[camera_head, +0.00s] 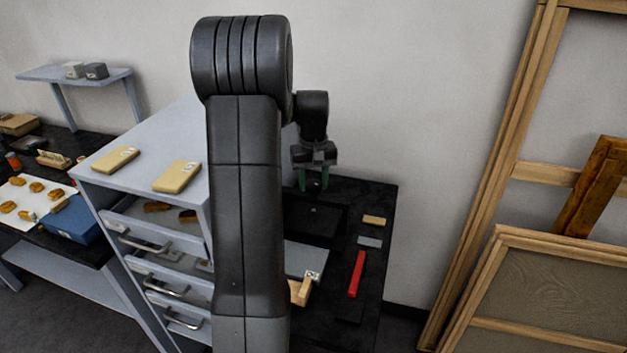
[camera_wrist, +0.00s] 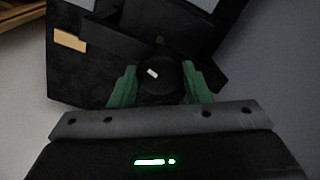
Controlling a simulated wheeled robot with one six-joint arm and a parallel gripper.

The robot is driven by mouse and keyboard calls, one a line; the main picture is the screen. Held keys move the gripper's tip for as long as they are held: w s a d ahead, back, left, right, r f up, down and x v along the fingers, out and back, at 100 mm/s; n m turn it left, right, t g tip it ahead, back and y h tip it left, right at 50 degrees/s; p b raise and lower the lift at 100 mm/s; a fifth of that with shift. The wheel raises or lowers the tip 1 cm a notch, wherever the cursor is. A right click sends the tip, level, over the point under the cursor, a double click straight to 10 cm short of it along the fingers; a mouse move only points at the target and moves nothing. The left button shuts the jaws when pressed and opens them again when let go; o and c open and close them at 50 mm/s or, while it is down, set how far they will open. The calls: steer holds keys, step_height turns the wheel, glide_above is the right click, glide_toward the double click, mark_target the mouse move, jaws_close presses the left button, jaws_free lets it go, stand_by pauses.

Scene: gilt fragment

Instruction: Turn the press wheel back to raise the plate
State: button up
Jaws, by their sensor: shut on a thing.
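My gripper (camera_head: 315,178) is at the back of the black bench, beyond my own arm. In the wrist view its two green fingers (camera_wrist: 160,88) are closed on either side of a round black press wheel (camera_wrist: 158,76) with a small white mark. The dark press (camera_head: 312,219) stands below the gripper in the head view, and its body (camera_wrist: 165,38) also shows beyond the wheel in the wrist view. The plate's height cannot be told, as the press is dark and partly hidden by my arm.
On the bench (camera_head: 385,210) lie a tan block (camera_head: 374,220), a grey block (camera_head: 369,241) and a red bar (camera_head: 356,274). A grey drawer cabinet (camera_head: 110,185) with open drawers stands to the left. Wooden frames (camera_head: 500,150) lean at the right.

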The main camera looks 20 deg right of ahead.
mark_target(314, 183)
steer(key=n, duration=0.4)
steer(key=shift+n, duration=0.3)
steer(key=n, duration=0.4)
steer(key=shift+n, duration=0.3)
steer(key=n, duration=0.4)
steer(key=shift+n, duration=1.9)
steer(key=o, duration=1)
step_height(314, 183, up, 14)
steer(key=b, duration=0.1)
